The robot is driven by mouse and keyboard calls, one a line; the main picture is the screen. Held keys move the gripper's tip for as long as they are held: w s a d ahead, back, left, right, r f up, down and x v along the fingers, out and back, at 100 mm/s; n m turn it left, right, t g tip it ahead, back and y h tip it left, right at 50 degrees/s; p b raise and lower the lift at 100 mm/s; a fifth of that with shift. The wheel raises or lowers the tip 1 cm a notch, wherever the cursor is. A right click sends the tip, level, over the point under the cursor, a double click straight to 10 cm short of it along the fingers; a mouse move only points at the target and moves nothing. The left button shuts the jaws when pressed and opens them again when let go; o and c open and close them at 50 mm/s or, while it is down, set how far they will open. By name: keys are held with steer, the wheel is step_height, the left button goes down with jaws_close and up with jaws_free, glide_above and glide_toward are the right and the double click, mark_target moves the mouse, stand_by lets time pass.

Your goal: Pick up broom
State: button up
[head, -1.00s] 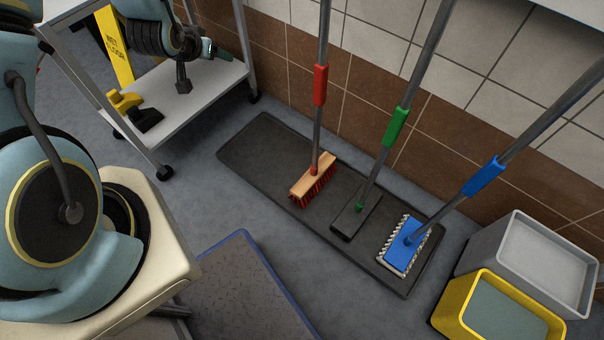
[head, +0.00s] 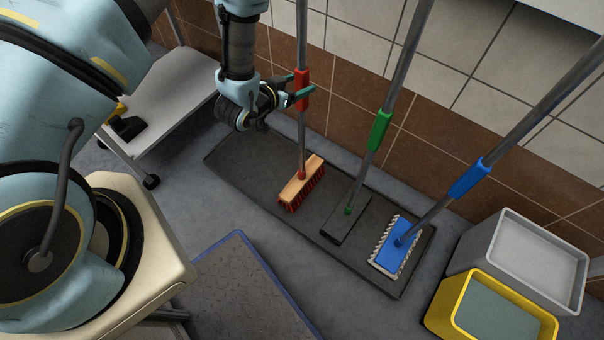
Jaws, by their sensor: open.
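The broom (head: 302,183) stands upright on a dark mat by the tiled wall. It has a wooden head with red bristles, a grey pole and a red grip sleeve (head: 301,90). My gripper (head: 301,93) is at the height of the red sleeve, with its green fingers open on either side of it. I cannot tell whether the fingers touch the sleeve. The broom head still rests on the mat.
A squeegee with a green sleeve (head: 379,131) and a mop with a blue head (head: 398,243) stand to the right on the mat (head: 243,165). A yellow bucket (head: 440,315) and a grey bin (head: 548,235) are at lower right. A shelf cart (head: 165,90) is at left.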

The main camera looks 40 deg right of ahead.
steer(key=p+x, duration=0.1)
steer(key=x, duration=0.4)
steer(key=shift+d+r+p, duration=0.1)
steer(key=shift+d+p, duration=0.05)
steer(key=shift+p, duration=0.15)
jaws_close()
stand_by(0.5)
